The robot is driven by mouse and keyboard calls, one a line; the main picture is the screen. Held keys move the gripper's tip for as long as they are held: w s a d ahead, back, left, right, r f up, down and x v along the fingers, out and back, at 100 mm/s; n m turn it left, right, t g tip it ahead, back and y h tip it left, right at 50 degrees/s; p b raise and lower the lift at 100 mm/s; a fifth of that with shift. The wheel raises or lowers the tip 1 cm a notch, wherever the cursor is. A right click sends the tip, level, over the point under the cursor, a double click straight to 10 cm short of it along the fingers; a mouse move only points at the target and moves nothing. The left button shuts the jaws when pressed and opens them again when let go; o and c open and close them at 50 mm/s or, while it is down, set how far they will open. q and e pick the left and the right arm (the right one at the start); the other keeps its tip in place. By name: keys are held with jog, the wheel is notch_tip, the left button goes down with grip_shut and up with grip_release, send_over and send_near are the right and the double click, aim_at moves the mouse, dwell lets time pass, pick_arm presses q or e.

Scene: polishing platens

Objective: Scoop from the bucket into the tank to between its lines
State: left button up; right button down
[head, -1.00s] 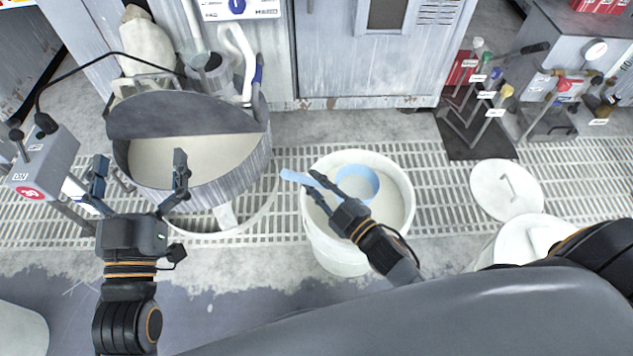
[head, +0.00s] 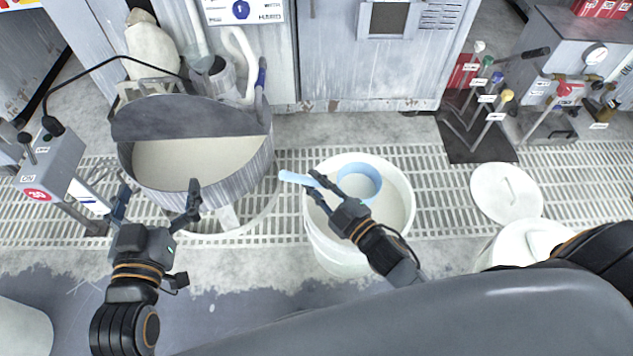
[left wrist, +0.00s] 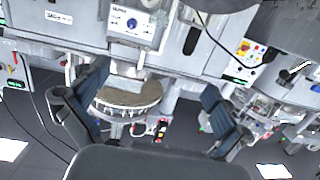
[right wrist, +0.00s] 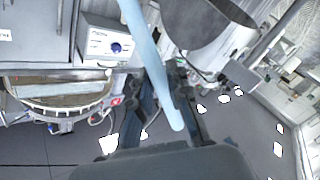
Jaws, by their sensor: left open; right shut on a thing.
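The tank (head: 190,196) is a round grey metal tub at left, with pale slurry (head: 190,160) in it. I cannot make out its lines. The white bucket (head: 335,250) stands to its right, holding pale liquid (head: 395,205). The light blue scoop's cup (head: 359,178) is inside the bucket's rim; I cannot tell how full it is. My right gripper (head: 316,184) is shut on the scoop handle (head: 297,178), which also shows in the right wrist view (right wrist: 148,55). My left gripper (head: 157,203) is open and empty at the tank's near side.
A white lid (head: 506,190) lies on the floor grating right of the bucket, with another white lidded container (head: 530,240) nearer. A grey control box (head: 50,165) stands left of the tank. Levers and valves (head: 485,95) stand at back right. Grey cabinets (head: 375,75) close off the back.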

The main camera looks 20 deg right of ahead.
jog(key=shift+r+p, duration=0.3)
jog(key=shift+r, duration=0.15)
jog(key=shift+a+r+p, duration=0.1)
jog(key=shift+r+p, duration=0.25)
jog(key=shift+r, duration=0.05)
jog(key=shift+r+p, duration=0.6)
jog(key=shift+p, duration=0.05)
jog(key=shift+r+p, duration=0.95)
jog(key=shift+p, duration=0.05)
pick_arm(q)
jog(key=s+a+f+g+y, duration=0.1)
jog(key=s+a+f+g, duration=0.2)
jog(key=s+f+g, duration=0.3)
jog(key=s+a+f+g+y+p, duration=0.1)
jog(key=s+a+f+g+y, duration=0.1)
jog(key=s+f+g, duration=0.4)
jog(key=shift+s+a+f+n+g+y, duration=0.35)
jog(key=shift+s+a, duration=0.35)
jog(key=shift+s, duration=1.55)
pick_arm(e)
jog(key=shift+r, duration=0.55)
pick_arm(q)
jog(key=shift+f, duration=0.1)
